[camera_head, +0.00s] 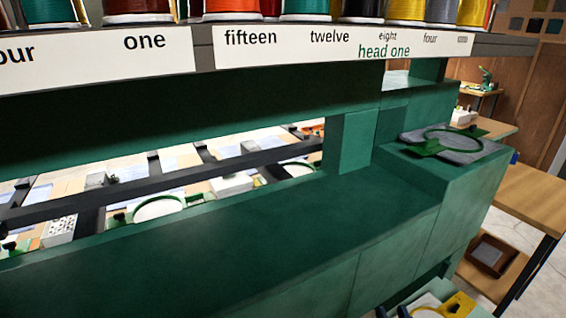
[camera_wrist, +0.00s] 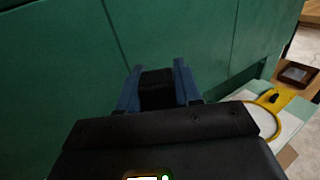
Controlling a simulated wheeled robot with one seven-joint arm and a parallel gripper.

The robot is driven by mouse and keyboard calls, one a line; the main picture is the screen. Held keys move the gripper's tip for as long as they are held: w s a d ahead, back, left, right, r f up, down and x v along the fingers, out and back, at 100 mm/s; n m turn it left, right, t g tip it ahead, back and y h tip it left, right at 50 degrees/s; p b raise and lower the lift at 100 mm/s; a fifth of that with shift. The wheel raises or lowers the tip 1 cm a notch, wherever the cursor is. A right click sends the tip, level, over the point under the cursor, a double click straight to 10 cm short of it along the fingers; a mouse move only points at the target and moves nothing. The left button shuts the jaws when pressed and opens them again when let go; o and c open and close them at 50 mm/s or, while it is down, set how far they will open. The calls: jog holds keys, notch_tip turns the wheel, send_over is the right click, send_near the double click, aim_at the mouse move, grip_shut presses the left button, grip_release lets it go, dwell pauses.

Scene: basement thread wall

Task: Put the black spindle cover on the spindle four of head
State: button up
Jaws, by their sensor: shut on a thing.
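My gripper (camera_wrist: 158,88) shows in the wrist view, its two blue fingers shut on the black spindle cover (camera_wrist: 157,80). The cover is dark and blocky between the fingers, and its lower part is hidden by the gripper body. A green machine panel fills the view beyond it. In the head view a white sign (camera_head: 345,52) reads "head one", with spindle names fifteen, twelve, eight, four and one too small to read. Coloured thread spools (camera_head: 305,10) stand on the rack above it, cut off by the top edge.
The green machine body (camera_head: 230,225) spans the head view. A grey pad with a green hoop (camera_head: 455,143) lies on its right end. A wooden table (camera_head: 535,195) stands at the right. A yellow hoop (camera_wrist: 270,110) lies on a pale surface right of my gripper.

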jog(key=shift+w+d+f, duration=0.2)
jog(key=shift+w+d, duration=0.05)
jog(key=shift+d, duration=0.05)
dwell(0.5)
notch_tip(320, 180, down, 11)
jog(key=s, duration=0.2)
jog(key=shift+s+r, duration=0.15)
jog(key=shift+s, duration=0.05)
dwell(0.3)
